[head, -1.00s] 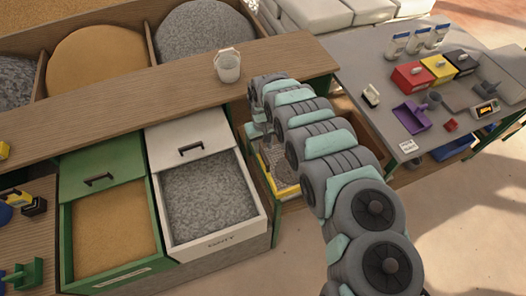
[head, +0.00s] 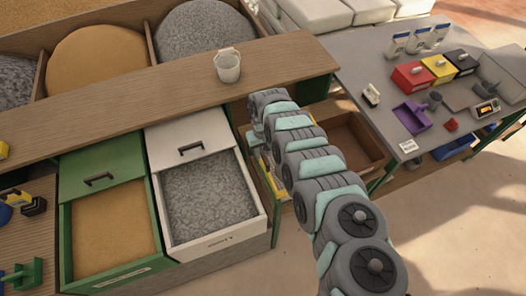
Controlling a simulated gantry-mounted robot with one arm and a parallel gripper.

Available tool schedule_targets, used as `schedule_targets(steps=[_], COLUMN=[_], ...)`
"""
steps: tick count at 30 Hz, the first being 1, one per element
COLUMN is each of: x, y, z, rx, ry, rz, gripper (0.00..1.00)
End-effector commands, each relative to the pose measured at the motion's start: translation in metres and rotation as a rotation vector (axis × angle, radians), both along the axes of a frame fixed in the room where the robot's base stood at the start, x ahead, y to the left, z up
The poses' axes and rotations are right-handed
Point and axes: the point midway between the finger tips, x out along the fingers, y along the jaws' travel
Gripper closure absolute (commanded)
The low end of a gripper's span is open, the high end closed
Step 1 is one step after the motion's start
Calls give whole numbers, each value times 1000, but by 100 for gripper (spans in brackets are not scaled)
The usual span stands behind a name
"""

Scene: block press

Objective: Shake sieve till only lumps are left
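My arm reaches up from the lower right to the gap at the right end of the wooden counter, and my gripper is hidden behind its links. A yellow-edged object (head: 265,165) shows in thin parts beside my arm, low in that gap. It may be the sieve or a box under it; I cannot tell. Any lumps and whatever my gripper holds are hidden. An open white drawer holds grey granular material (head: 207,192). An open green drawer holds tan sand-like material (head: 112,226).
A white bucket (head: 228,65) stands on the wooden counter (head: 130,105). A brown open box (head: 353,145) lies right of my arm. Floor at the lower right is clear.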

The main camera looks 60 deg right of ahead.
Motion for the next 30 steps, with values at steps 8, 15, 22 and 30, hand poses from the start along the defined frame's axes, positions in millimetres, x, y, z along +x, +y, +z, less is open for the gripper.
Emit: schedule_targets(steps=[8, 15, 22, 30], x=[0, 0, 0, 0], y=[0, 0, 0, 0], z=[0, 0, 0, 0], rx=[0, 0, 0, 0], ry=[0, 0, 0, 0], rz=[0, 0, 0, 0], gripper=[94, 100, 100, 100])
